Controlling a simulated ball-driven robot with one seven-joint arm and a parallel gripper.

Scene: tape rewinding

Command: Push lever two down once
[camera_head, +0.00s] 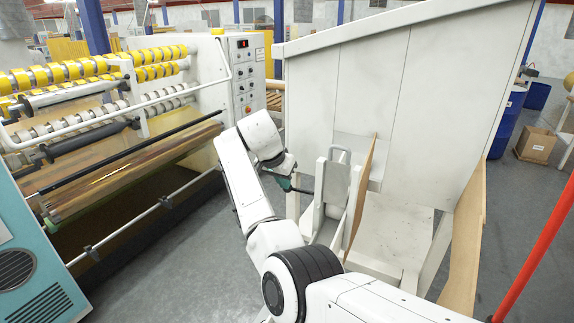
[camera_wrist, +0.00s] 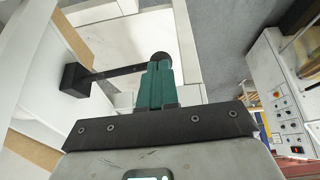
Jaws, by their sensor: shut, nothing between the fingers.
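One lever shows in the wrist view, a black rod (camera_wrist: 115,71) running from a black block (camera_wrist: 75,80) to a round dark knob (camera_wrist: 160,57). I cannot tell from its looks which number it has. My gripper (camera_wrist: 160,72) has green fingers that are shut and empty. The fingertips overlap the knob end of the lever in this view; whether they touch it I cannot tell. In the head view my gripper (camera_head: 284,184) is beside the white machine (camera_head: 340,150), and the lever is a small dark rod (camera_head: 303,191) at the fingers, partly hidden by my wrist.
The white machine's slanted housing (camera_head: 400,90) and a thin brown panel (camera_head: 360,195) stand right of my gripper. A control panel with buttons (camera_head: 246,85) and the tape machine's yellow rolls (camera_head: 60,72) are on the left. Grey floor (camera_head: 190,260) is free between them.

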